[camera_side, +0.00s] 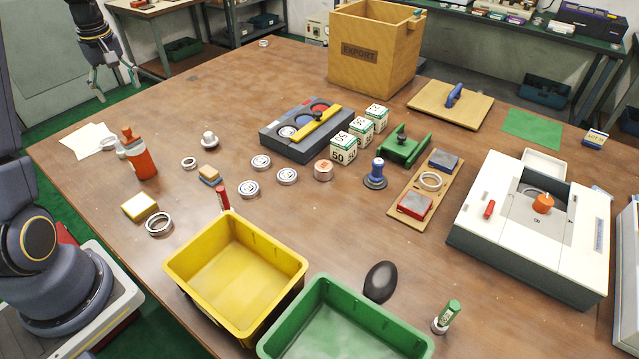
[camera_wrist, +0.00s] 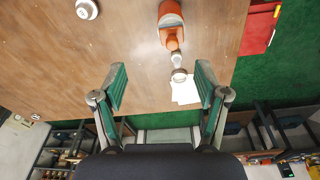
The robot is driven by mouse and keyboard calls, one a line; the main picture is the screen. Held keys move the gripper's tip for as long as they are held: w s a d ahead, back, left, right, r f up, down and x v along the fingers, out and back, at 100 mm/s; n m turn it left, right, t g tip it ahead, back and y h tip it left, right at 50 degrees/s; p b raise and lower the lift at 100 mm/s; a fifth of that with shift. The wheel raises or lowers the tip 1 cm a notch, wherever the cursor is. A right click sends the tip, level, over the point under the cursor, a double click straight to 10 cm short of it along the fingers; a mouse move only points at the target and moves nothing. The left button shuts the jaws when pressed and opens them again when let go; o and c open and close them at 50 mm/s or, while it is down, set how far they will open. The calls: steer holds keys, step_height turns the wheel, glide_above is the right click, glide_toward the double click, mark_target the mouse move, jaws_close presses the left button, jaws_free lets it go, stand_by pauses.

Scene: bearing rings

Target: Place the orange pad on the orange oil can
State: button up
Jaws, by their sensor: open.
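The orange oil can (camera_side: 143,163) stands upright near the left edge of the table in the side view. In the wrist view the oil can (camera_wrist: 171,14) is at the top, right of centre. No plainly orange pad stands out; a small block with a tan-orange top and blue base (camera_side: 209,174) lies right of the can, and I cannot tell whether it is the pad. My gripper (camera_side: 116,83) is open and empty, raised beyond the table's left edge in the side view. In the wrist view my gripper (camera_wrist: 160,84) has its fingers wide apart with nothing between.
White paper (camera_side: 88,140) lies left of the can. A yellow block (camera_side: 140,206), metal ring (camera_side: 159,224) and white knob (camera_side: 209,139) are around it. Yellow (camera_side: 235,270) and green (camera_side: 345,325) bins are in front.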

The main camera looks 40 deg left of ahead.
steer(key=d+r+m+t, duration=0.1)
steer(key=d+r+m, duration=0.3)
steer(key=d, duration=0.6)
steer(key=d+r+m+t, duration=0.25)
steer(key=d+r, duration=0.25)
steer(key=d, duration=0.5)
steer(key=s+d+f+m+t+h, duration=0.1)
steer(key=s+d+m, duration=0.8)
steer(key=d, duration=0.6)
steer(key=shift+s+f+m+h, duration=0.2)
steer(key=shift+s+m+h, duration=0.15)
steer(key=shift+s, duration=0.7)
